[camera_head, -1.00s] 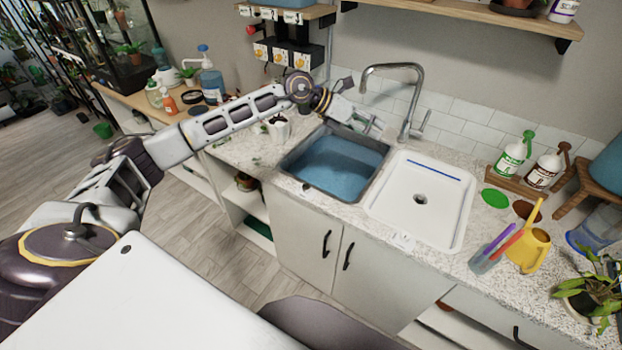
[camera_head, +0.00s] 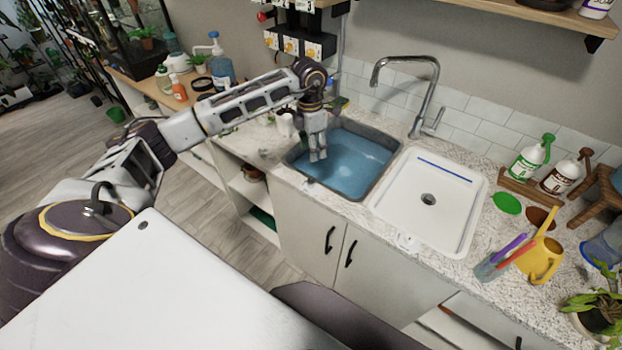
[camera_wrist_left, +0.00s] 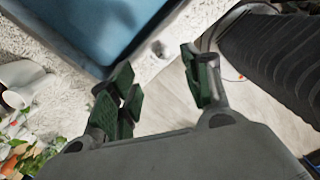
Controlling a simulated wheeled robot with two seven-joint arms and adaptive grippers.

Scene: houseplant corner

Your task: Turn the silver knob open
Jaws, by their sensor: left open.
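A small silver knob (camera_wrist_left: 157,48) sits on the speckled counter by the corner of the water-filled sink in the left wrist view. It is small and unclear in the head view. The blue-watered sink (camera_head: 377,187) has a grey rim. My left gripper (camera_head: 318,158) points down over the front left part of this sink in the head view. In the left wrist view my left gripper (camera_wrist_left: 160,88) has its green-padded fingers spread apart, with nothing between them; the knob appears beyond the fingertips, apart from them. My right gripper is out of view.
A chrome faucet (camera_head: 425,95) stands behind the sinks. The white basin (camera_head: 425,215) is empty except for a blue strip. A white pot (camera_head: 286,124) stands left of the water-filled sink, close to my left arm.

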